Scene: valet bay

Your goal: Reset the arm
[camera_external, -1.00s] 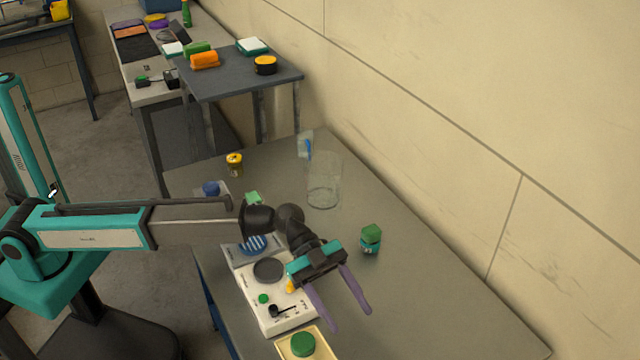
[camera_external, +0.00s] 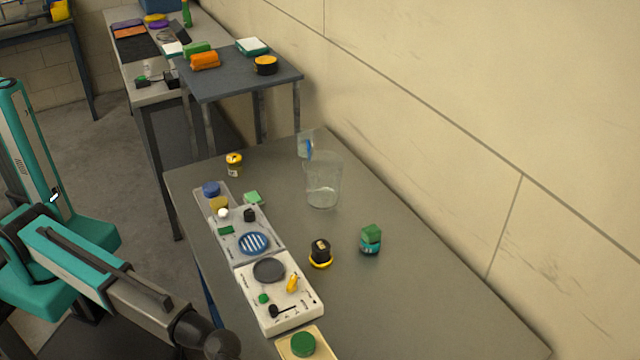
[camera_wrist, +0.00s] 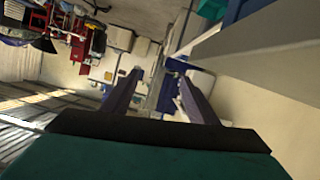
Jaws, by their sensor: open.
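My gripper (camera_wrist: 160,95) shows in the wrist view with its two purple-grey fingers spread apart and nothing between them. The wrist view is tilted and looks across the room, away from the items on the bench. In the external view my teal and grey arm is at the lower left, folded down beside the grey bench (camera_external: 430,310). Its black wrist joint is at the bottom edge, and the gripper itself is out of that picture.
The bench holds a white panel (camera_external: 297,316) with knobs, a black and yellow jar (camera_external: 320,253), a green-lidded jar (camera_external: 370,240), a clear beaker (camera_external: 323,182) and a yellow tin (camera_external: 234,164). A dark side table (camera_external: 235,84) stands behind.

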